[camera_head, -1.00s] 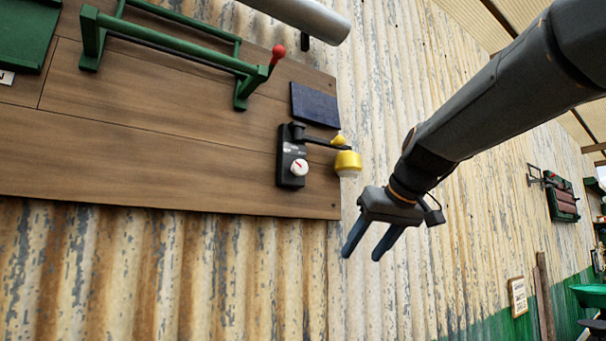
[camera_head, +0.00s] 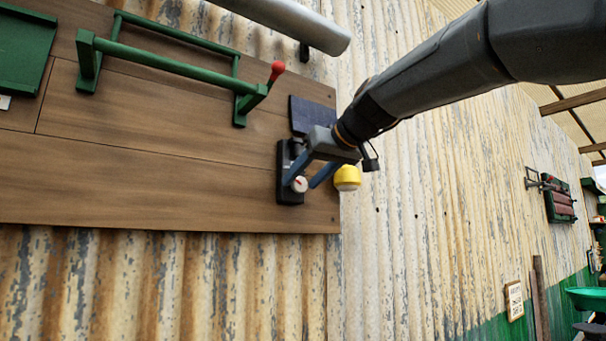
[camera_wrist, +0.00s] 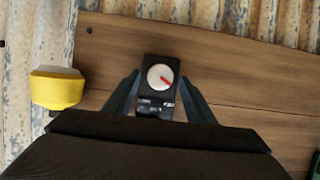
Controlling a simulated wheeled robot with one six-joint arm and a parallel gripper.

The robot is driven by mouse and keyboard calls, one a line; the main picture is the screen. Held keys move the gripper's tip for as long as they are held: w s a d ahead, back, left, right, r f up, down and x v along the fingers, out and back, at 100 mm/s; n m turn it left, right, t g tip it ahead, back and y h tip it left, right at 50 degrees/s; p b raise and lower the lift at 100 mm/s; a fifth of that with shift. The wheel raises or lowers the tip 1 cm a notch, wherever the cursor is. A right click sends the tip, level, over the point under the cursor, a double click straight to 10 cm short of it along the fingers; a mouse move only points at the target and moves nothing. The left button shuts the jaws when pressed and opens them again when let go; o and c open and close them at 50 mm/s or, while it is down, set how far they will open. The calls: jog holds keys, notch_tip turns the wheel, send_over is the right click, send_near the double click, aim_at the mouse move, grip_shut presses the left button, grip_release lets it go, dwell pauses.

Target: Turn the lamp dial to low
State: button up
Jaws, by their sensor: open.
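The lamp dial (camera_head: 300,184) is a round white knob with a red pointer, on a black plate (camera_head: 290,196) fixed to the wooden board. In the wrist view the dial (camera_wrist: 160,77) shows its pointer angled to the lower right. The plate's labels are too small to read. My gripper (camera_head: 302,183) is open, its blue-grey fingers at the plate. In the wrist view my gripper (camera_wrist: 159,88) has one finger on each side of the plate, apart from the knob. The yellow lamp head (camera_head: 347,177) is beside my fingers, and its arm is mostly hidden.
A dark blue panel (camera_head: 312,115) sits above the dial. A green frame (camera_head: 165,55) with a red-knobbed lever (camera_head: 277,70) is mounted at upper left, under a grey pipe (camera_head: 285,22). Bare corrugated wall (camera_head: 430,210) lies to the right.

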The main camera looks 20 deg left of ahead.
jog(key=shift+w+a+f, duration=0.1)
jog(key=shift+w+a, duration=0.1)
jog(key=c, duration=1)
jog(key=m, duration=0.1)
jog(key=m+g+y+b, duration=0.1)
jog(key=m+g+b, duration=0.1)
jog(key=m, duration=0.1)
jog(key=shift+w+d+f+y, duration=0.15)
jog(key=shift+w+d+y, duration=0.15)
jog(key=shift+y, duration=0.1)
jog(key=m+g+y+b, duration=0.1)
jog(key=m+y+b, duration=0.1)
jog(key=m+b, duration=0.1)
jog(key=shift+w+f+m+b, duration=0.15)
jog(key=shift+m+b, duration=0.15)
jog(key=shift+m, duration=0.3)
jog(key=shift+y, duration=0.3)
